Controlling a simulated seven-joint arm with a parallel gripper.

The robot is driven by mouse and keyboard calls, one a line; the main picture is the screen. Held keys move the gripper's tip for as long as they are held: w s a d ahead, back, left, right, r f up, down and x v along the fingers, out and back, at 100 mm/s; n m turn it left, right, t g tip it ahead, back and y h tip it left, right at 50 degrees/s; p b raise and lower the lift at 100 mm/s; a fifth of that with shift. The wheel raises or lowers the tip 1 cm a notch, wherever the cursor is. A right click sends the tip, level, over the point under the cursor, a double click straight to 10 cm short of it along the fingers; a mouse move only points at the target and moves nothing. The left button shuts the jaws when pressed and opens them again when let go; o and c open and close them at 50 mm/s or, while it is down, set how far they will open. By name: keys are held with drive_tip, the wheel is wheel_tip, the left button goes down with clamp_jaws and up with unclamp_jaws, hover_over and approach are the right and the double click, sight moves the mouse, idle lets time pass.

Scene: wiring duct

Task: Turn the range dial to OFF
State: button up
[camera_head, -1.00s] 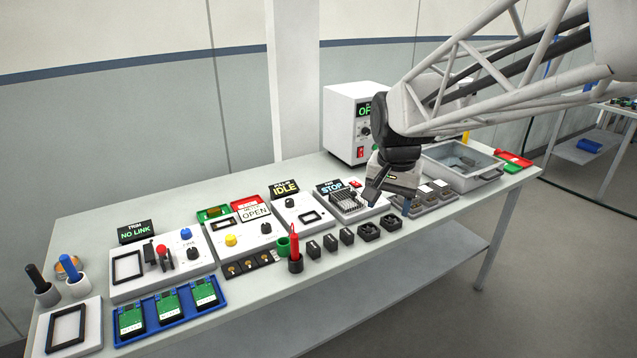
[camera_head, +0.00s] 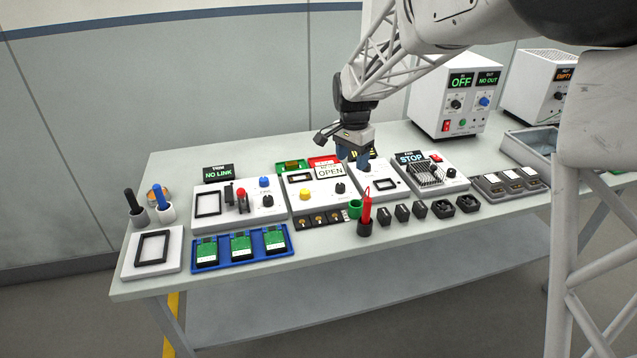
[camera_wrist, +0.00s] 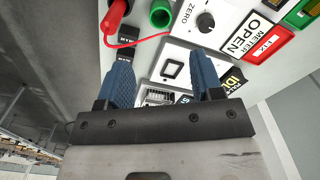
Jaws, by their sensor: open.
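My gripper (camera_head: 354,160) is open and empty, with two blue fingers (camera_wrist: 164,76). The black knob, marked ZERO, also shows in the wrist view (camera_wrist: 206,22). No range marking is readable, so I cannot tell which knob is the range dial.
A red-handled tool in a black cup (camera_head: 365,228) and a green cup (camera_head: 355,208) stand in front of the panels. The NO LINK panel (camera_head: 237,215) is further left. A power unit (camera_head: 460,95) reading OFF stands behind right.

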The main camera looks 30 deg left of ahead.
hover_over(304, 191)
drive_tip(key=shift+m, duration=0.3)
drive_tip(key=f, duration=0.8)
drive_tip(key=shift+a, duration=0.2)
drive_tip(key=shift+f, duration=0.1)
drive_tip(key=shift+d+f, duration=0.15)
drive_tip(key=shift+f, duration=1.75)
drive_tip(key=shift+d+f, duration=0.1)
drive_tip(key=shift+f, duration=1.8)
drive_tip(key=c, duration=0.9)
